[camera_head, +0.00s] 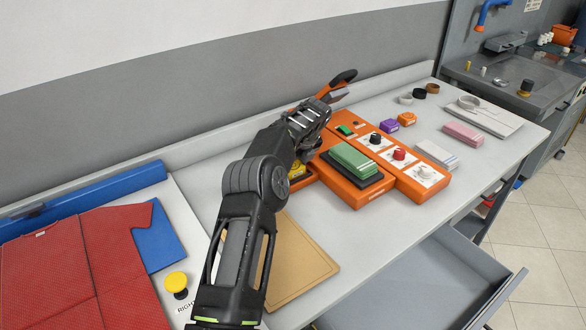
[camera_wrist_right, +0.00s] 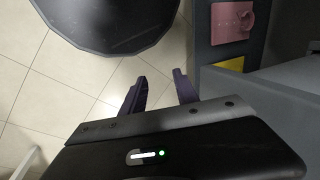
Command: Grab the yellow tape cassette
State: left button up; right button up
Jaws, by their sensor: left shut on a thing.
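My left gripper (camera_head: 304,154) reaches down over the left end of the orange device and is shut. The yellow tape cassette (camera_head: 297,167) shows only as a small yellow patch beside the fingers, mostly hidden by my left wrist. It appears to be what the jaws are shut on, low over an orange tray-like part; whether it is lifted is hidden. My right gripper (camera_wrist_right: 160,88) shows in the right wrist view, with its two dark fingers apart and nothing between them, above the tiled floor.
The orange device (camera_head: 350,192) carries a green block (camera_head: 352,158) and several knobs. A tan board (camera_head: 298,262), red garment (camera_head: 75,262) and yellow button (camera_head: 176,281) lie left. Purple (camera_head: 388,125) and orange (camera_head: 407,119) pieces stand behind. An open drawer (camera_head: 425,285) juts from the front.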

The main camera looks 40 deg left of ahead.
aim_at(294, 166)
pick_arm(q)
jog(key=shift+r, duration=0.1)
notch_tip(294, 166, up, 10)
dwell(0.4)
dwell(0.5)
